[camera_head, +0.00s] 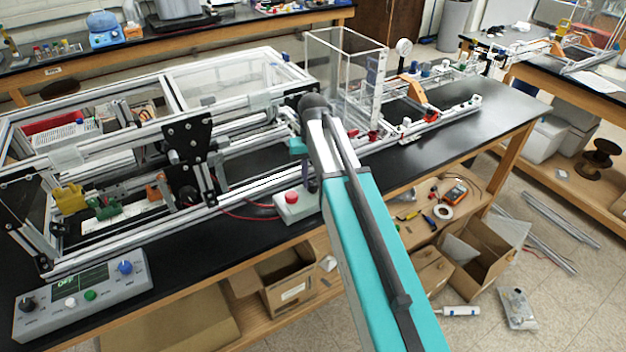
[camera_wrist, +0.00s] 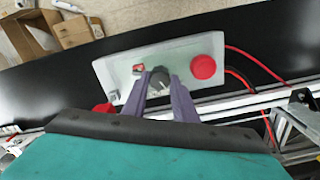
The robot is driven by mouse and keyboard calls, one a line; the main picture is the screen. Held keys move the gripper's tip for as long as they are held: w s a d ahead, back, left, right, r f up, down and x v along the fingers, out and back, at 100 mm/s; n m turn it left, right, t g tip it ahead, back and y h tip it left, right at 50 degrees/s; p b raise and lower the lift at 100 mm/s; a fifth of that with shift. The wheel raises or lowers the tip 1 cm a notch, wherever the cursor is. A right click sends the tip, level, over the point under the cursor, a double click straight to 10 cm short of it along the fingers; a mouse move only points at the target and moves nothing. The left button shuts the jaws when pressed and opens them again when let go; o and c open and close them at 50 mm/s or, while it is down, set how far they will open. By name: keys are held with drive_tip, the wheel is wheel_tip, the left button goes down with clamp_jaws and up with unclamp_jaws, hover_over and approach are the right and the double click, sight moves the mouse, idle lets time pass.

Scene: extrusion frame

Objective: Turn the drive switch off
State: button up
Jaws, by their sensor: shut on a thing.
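A pale grey switch box (camera_wrist: 117,72) fills the upper middle of the wrist view. It carries a round red button (camera_wrist: 203,67), a dark knob (camera_wrist: 160,79) with a light pointer mark, and a small red part (camera_wrist: 138,69) left of the knob. My gripper (camera_wrist: 159,87) has its two purple-grey fingers shut on the knob from both sides. In the head view the same box (camera_head: 285,211) sits at the bench's front edge, its red button (camera_head: 292,198) visible. My arm hides the knob there. I cannot tell which way the knob points.
An aluminium extrusion frame (camera_head: 130,230) stands behind the box on the black bench (camera_head: 450,137). Red and black cables (camera_wrist: 247,55) leave the box. A grey control panel (camera_head: 100,286) with a display and knobs lies at lower left. Cardboard boxes (camera_head: 485,250) stand below the bench.

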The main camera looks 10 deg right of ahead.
sight(313, 183)
drive_tip(key=n, duration=0.4)
idle(0.5)
drive_tip(key=o, duration=1)
drive_tip(key=shift+o, duration=0.2)
drive_tip(key=shift+r, duration=0.1)
wheel_tip(313, 183, up, 14)
drive_tip(key=p, duration=0.4)
drive_tip(key=shift+f+p, duration=0.2)
drive_tip(key=shift+p, duration=0.15)
